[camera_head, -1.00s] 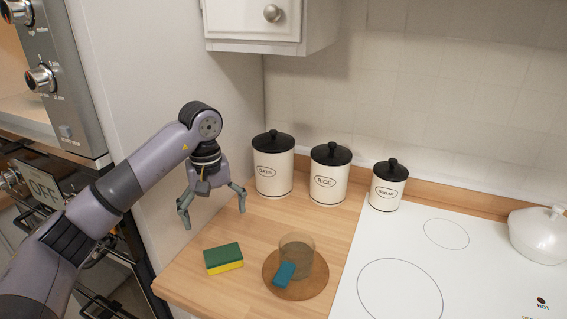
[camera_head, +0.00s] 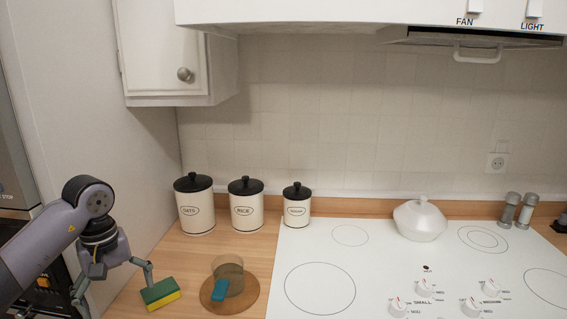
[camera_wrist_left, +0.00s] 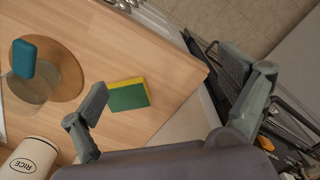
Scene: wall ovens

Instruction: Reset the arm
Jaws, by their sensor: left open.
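My left gripper (camera_head: 115,285) is open and empty at the lower left of the head view, by the counter's left edge. Its two fingers are spread wide in the left wrist view (camera_wrist_left: 170,103). A green and yellow sponge (camera_head: 160,294) lies on the counter close to one fingertip in the head view. The sponge also shows between the fingers in the left wrist view (camera_wrist_left: 128,97), apart from them. My right gripper is in neither view.
A glass (camera_head: 228,270) with a blue block (camera_head: 218,290) stands on a round wooden board (camera_head: 248,300). Canisters for oats (camera_head: 195,212), rice (camera_head: 246,210) and sugar (camera_head: 297,210) stand behind. A white cooktop (camera_head: 380,260) with a white lidded pot (camera_head: 420,220) is at the right.

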